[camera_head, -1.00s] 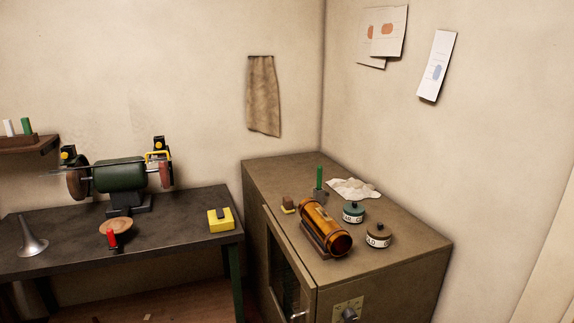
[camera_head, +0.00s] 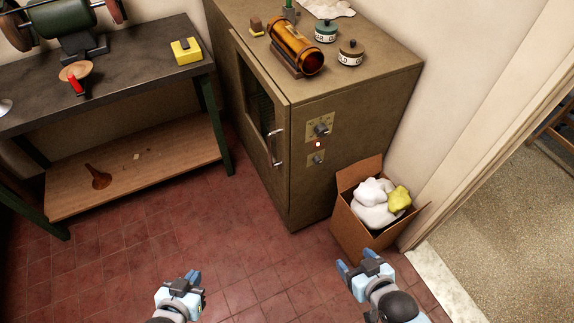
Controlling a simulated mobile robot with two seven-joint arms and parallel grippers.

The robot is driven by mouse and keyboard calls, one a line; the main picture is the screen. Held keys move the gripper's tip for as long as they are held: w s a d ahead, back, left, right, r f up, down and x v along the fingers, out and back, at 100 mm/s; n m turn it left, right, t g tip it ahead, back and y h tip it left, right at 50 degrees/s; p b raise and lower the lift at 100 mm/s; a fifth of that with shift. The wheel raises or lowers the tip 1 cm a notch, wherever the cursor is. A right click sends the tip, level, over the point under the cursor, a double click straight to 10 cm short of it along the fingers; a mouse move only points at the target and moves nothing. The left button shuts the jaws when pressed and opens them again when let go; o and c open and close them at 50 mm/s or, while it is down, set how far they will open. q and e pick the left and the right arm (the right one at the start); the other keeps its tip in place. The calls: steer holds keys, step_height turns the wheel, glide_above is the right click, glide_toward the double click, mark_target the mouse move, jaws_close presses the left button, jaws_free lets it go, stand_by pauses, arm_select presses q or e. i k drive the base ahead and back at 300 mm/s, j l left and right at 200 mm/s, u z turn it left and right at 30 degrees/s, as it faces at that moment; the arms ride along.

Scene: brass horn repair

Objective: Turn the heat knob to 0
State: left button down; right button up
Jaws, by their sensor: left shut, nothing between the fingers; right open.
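The heat knob appears to be the dark upper knob (camera_head: 321,128) on a brass-coloured dial plate on the right-hand front panel of the brown oven cabinet (camera_head: 300,190). Its dial marks are too small to read. A smaller lower knob (camera_head: 317,159) sits below it, with a small lit red-white lamp (camera_head: 318,144) between them. My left gripper (camera_head: 190,278) is shut and empty over the floor, at the bottom, left of the cabinet. My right gripper (camera_head: 356,265) is open and empty in front of the cardboard box. Both are well apart from the knobs.
The cabinet door (camera_head: 258,100) with its handle (camera_head: 278,150) looks shut. A cardboard box (camera_head: 350,225) of rags stands right of the cabinet. A workbench (camera_head: 125,75) stands left. The red tiled floor before the cabinet is clear.

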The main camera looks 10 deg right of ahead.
mark_target(322, 130)
steer(key=i+j+z, duration=0.4)
steer(key=j, duration=0.25)
steer(key=i+j+z, duration=0.2)
steer(key=j, duration=0.2)
steer(key=j+z, duration=0.25)
steer(key=i+j, duration=0.05)
steer(key=j, duration=0.1)
